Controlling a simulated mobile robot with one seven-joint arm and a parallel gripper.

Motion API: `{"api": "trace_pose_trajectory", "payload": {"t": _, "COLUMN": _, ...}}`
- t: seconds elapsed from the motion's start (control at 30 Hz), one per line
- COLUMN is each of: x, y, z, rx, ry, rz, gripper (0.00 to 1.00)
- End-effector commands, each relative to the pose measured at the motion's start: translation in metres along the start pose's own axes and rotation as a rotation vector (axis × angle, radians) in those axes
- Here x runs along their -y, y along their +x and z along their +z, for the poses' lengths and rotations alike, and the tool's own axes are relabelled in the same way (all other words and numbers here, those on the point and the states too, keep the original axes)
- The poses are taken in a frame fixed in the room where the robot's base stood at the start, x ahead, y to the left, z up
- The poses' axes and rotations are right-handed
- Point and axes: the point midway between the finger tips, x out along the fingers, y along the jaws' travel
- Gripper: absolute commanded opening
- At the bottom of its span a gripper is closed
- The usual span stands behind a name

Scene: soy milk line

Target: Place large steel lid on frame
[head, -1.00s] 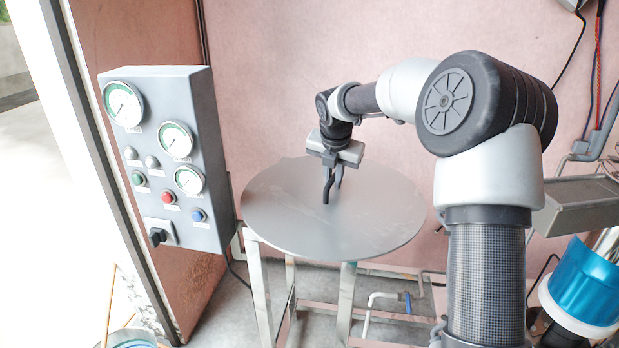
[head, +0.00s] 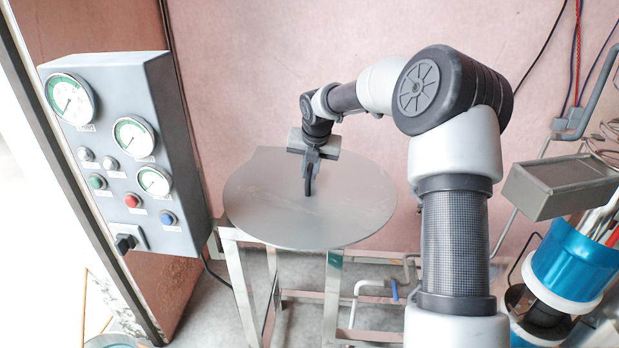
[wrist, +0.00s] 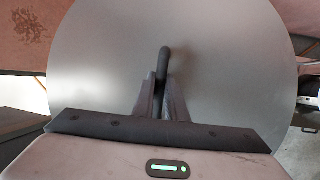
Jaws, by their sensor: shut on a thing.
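The large steel lid (head: 262,215) is a flat grey disc with a dark upright handle, at the middle of the head view. It lies level, or nearly so, over the metal frame (head: 333,290); I cannot tell whether it touches the frame. My gripper (head: 309,180) is above the lid's middle and shut on its black handle. In the wrist view the fingers (wrist: 162,92) close around the handle (wrist: 164,55), and the lid's grey surface (wrist: 225,60) spreads beyond them. The frame's top is mostly hidden under the lid.
A grey control panel (head: 150,100) with gauges and buttons stands left of the lid. At right are a grey box (head: 560,187) and a blue container (head: 575,262). Pipes with a blue valve (head: 395,290) run low behind the frame. A pink wall (head: 250,60) closes the back.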

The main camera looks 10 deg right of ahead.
Motion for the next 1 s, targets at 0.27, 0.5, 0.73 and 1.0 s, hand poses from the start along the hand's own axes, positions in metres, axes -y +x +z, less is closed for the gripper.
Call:
{"api": "trace_pose_trajectory", "payload": {"t": 0.27, "x": 0.002, "y": 0.017, "z": -0.006, "rx": 0.006, "ry": 0.0, "rz": 0.001, "gripper": 0.0}}
{"api": "trace_pose_trajectory", "payload": {"t": 0.5, "x": 0.003, "y": 0.018, "z": -0.008, "rx": 0.0, "ry": 0.001, "rz": -0.001, "gripper": 0.31}}
{"api": "trace_pose_trajectory", "payload": {"t": 0.73, "x": 0.003, "y": 0.018, "z": -0.007, "rx": 0.001, "ry": 0.001, "rz": 0.0, "gripper": 0.31}}
{"api": "trace_pose_trajectory", "payload": {"t": 1.0, "x": 0.003, "y": -0.004, "z": -0.006, "rx": 0.004, "ry": 0.002, "rz": 0.0, "gripper": 0.31}}
